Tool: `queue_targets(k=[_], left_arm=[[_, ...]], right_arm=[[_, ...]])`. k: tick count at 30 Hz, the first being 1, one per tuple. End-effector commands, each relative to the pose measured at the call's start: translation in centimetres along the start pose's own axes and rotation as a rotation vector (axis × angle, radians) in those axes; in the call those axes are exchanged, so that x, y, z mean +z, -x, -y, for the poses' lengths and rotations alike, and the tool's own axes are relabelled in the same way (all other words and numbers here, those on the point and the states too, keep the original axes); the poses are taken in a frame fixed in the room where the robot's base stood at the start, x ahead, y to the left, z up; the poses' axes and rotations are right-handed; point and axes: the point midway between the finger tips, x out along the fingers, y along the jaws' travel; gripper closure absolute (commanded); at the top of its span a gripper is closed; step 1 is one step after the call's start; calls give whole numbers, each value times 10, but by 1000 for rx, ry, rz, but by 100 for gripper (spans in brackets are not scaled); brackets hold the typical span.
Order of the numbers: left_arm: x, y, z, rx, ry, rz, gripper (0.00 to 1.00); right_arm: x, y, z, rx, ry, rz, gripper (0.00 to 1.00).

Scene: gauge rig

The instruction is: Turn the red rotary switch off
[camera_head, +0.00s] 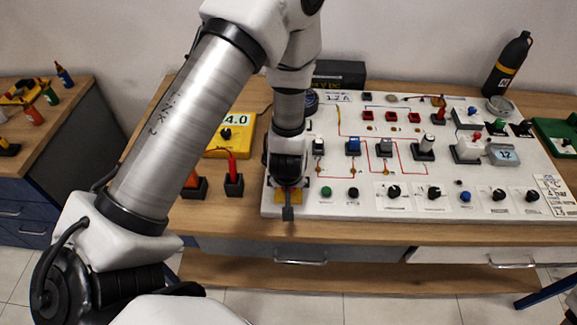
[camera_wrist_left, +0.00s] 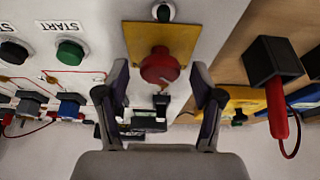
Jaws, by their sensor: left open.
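The red rotary switch (camera_wrist_left: 160,66) shows as a round red knob on a yellow plate (camera_wrist_left: 188,34) in the left wrist view. Its setting cannot be read. My left gripper (camera_wrist_left: 161,82) is open, with one finger on each side of the knob and gaps visible between them. In the head view my left gripper (camera_head: 288,205) is over the front left corner of the white board (camera_head: 375,209) and hides the red knob. Part of the yellow plate (camera_head: 296,196) shows beside it. My right gripper is not in view.
A green START button (camera_wrist_left: 70,52) sits beside the yellow plate. Black probe holders (camera_head: 234,184) and a yellow meter (camera_head: 240,134) stand left of the board. Several knobs, switches and wires crowd the board. The bench's front strip (camera_head: 350,232) is clear.

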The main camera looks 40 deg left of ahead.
Motion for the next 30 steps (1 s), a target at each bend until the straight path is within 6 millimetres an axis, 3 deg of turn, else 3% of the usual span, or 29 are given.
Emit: queue_targets(k=[4, 7, 15, 19, 30], left_arm=[[-1, 5, -1, 1, 0, -2, 33], [-2, 20, -1, 2, -1, -3, 33], [-2, 88, -1, 1, -1, -5, 33], [-1, 110, -1, 1, -2, -3, 33], [0, 120, 0, -1, 0, 1, 33]], right_arm=[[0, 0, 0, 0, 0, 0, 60], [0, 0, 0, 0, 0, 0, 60], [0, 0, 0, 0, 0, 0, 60], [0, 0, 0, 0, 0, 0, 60], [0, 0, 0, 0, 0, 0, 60]])
